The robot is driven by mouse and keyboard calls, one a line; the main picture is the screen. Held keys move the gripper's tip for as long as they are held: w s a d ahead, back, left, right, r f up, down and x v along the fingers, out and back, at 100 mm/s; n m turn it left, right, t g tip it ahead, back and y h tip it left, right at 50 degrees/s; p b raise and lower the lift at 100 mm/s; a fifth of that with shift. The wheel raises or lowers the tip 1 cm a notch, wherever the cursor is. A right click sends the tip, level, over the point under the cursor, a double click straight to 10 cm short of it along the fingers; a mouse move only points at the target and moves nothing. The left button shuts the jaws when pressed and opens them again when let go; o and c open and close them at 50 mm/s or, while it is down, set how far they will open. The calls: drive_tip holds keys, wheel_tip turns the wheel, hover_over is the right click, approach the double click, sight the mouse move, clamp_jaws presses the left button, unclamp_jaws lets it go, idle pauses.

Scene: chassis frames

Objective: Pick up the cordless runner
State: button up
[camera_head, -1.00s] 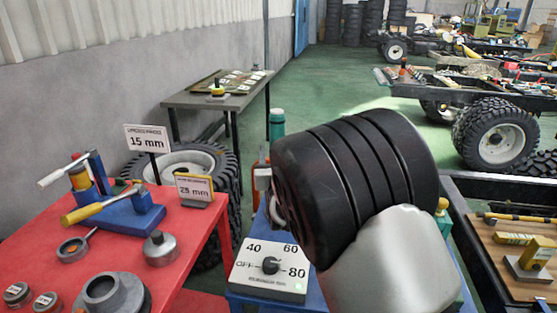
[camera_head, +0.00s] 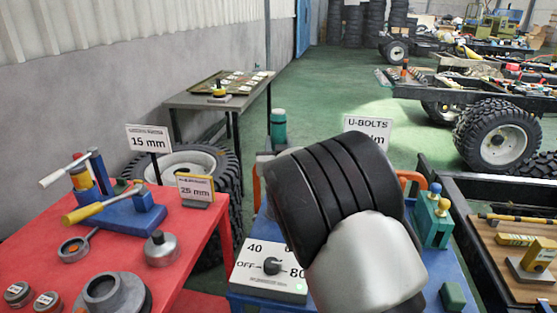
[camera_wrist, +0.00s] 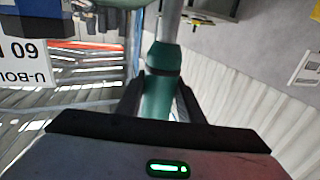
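In the wrist view a teal body with a dark green collar and a grey shaft (camera_wrist: 160,75) lies between the two dark fingers of my gripper (camera_wrist: 160,95). The fingers flank it closely on both sides. I cannot tell whether they touch it. In the head view my gripper is hidden behind my black and silver arm.
A blue table holds a dial box (camera_head: 268,268) and a green block fixture (camera_head: 434,217). A U-bolts sign (camera_head: 368,132) stands behind my arm. A red table (camera_head: 60,245) with tools is at left. A truck frame (camera_head: 480,255) is at right. Green floor lies open beyond.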

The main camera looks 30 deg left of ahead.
clamp_jaws()
